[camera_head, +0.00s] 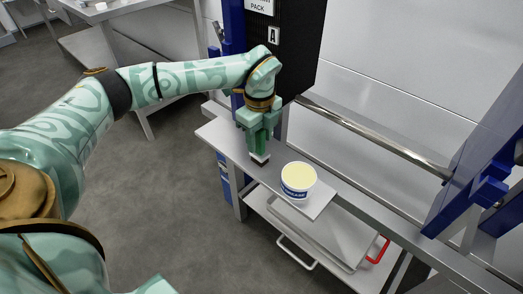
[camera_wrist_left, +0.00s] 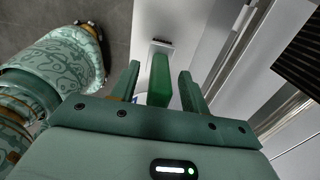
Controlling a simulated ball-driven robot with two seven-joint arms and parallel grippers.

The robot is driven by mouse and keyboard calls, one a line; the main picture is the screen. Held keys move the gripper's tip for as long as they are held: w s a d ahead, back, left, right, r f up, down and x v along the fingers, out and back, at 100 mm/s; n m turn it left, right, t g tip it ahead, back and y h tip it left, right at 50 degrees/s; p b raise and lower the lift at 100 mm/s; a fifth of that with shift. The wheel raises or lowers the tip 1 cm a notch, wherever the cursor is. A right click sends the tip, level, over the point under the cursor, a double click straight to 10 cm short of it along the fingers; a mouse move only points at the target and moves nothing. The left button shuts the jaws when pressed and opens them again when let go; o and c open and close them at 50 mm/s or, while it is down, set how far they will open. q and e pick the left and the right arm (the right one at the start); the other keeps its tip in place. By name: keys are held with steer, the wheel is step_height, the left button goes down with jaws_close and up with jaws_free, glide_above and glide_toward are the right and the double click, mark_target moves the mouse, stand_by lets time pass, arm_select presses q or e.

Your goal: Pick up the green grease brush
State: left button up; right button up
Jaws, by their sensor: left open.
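The green grease brush (camera_head: 259,153) stands upright with its bristle end down near the shelf. In the left wrist view the green handle (camera_wrist_left: 160,80) lies between the two fingers, with its dark, pale-edged head beyond. My left gripper (camera_head: 262,137) points down over the brush, and the fingers hide part of the handle. In the wrist view the left gripper (camera_wrist_left: 159,88) is open, with a gap on each side of the handle. My right gripper is not in view.
A white grease tub (camera_head: 299,180) with a blue label and pale yellow top stands right of the brush on the narrow grey shelf (camera_head: 218,133). A black panel (camera_head: 293,60) rises behind my gripper. A lower tray (camera_head: 310,235) and a metal rail (camera_head: 375,138) are nearby.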

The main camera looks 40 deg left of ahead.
arm_select(q)
steer(key=shift+r, duration=0.15)
jaws_close()
steer(key=shift+r, duration=0.15)
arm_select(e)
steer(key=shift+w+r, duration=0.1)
